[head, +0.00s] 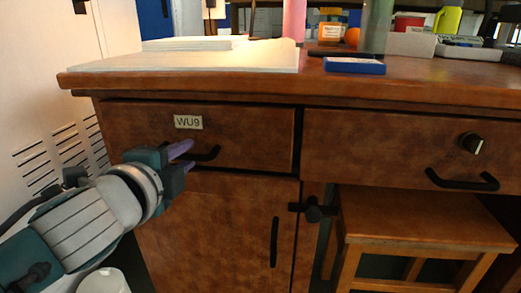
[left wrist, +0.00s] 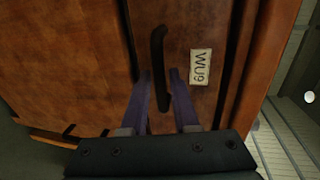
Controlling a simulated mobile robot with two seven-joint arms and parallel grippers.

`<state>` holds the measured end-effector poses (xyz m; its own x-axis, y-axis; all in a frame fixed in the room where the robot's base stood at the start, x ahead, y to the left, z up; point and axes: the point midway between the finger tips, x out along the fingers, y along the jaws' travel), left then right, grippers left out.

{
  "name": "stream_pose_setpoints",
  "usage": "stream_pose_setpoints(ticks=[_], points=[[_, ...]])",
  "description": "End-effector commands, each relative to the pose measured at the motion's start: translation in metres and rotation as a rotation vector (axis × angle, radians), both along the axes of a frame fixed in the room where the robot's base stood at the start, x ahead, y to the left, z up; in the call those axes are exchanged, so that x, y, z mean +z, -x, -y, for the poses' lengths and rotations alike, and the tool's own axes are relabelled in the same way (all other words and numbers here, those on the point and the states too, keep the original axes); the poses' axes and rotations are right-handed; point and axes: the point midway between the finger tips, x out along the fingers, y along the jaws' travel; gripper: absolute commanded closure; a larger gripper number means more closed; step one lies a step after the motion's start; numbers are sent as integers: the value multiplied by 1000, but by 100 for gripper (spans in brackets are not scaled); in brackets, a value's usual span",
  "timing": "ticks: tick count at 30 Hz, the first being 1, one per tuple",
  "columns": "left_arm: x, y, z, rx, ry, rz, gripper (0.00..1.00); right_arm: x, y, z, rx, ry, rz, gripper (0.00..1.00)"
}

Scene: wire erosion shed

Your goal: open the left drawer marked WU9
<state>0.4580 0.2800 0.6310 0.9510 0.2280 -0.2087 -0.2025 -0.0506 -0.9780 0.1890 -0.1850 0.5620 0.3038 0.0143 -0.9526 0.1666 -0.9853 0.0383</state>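The brown wooden drawer (head: 250,137) with the label WU9 (head: 188,122) is at the left of the desk and looks closed. Its black bar handle (head: 209,155) is below the label. The handle (left wrist: 157,50) and the label (left wrist: 201,66) also show in the left wrist view. My left gripper (head: 188,157) is at the handle's left end in the head view. In the left wrist view its purple fingers (left wrist: 161,82) are apart, one on each side of the handle's near end. I cannot tell whether they touch it. My right gripper is not in view.
A second drawer (head: 390,150) with a handle and knob is at the right. Below WU9 is a cupboard door (head: 220,220) with an upright handle. A wooden stool (head: 425,220) stands under the desk. A white vented cabinet (head: 50,100) stands close at the left.

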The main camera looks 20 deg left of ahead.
Motion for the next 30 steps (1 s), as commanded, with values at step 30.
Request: stream_pose_setpoints(ticks=[30], points=[[0, -3, -1, -1, 2, 1, 100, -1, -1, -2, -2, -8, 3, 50]])
